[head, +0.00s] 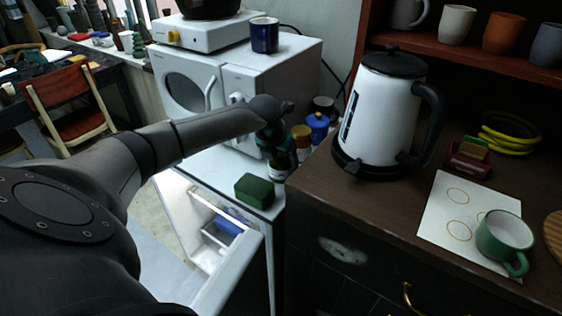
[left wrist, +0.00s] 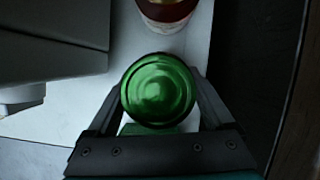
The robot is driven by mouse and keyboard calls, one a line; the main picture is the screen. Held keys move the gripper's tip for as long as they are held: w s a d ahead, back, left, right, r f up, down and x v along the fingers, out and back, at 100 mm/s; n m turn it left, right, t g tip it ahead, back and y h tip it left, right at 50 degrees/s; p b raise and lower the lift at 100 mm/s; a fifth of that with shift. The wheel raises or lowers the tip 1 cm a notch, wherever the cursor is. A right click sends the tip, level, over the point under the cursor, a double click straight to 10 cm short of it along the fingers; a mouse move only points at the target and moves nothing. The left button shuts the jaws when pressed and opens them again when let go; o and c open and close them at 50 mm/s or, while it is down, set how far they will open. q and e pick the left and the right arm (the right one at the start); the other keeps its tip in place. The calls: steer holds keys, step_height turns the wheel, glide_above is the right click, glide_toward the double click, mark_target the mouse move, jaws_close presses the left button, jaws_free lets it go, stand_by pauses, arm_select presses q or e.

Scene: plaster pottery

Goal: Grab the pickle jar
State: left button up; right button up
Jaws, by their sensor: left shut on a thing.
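The pickle jar shows its round, shiny green lid in the left wrist view (left wrist: 158,90), between the two fingers of my left gripper (left wrist: 158,108). In the head view my left gripper (head: 274,142) is at the end of the arm reaching over the white counter. The jar (head: 278,168) shows below it, with a pale label, partly covered by the gripper. My left gripper is shut on the jar. The jar looks upright; I cannot tell whether its base touches the counter. My right gripper is not in view.
A green block (head: 254,190) lies in front of the jar, above an open fridge (head: 228,262). A red-lidded jar (head: 301,134) and a blue jar (head: 317,127) stand close behind. A white microwave (head: 190,85) and a kettle (head: 385,110) flank the spot.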

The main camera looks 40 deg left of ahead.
arm_select(q)
jaws_close()
steer(key=shift+r, duration=0.1)
stand_by(0.3)
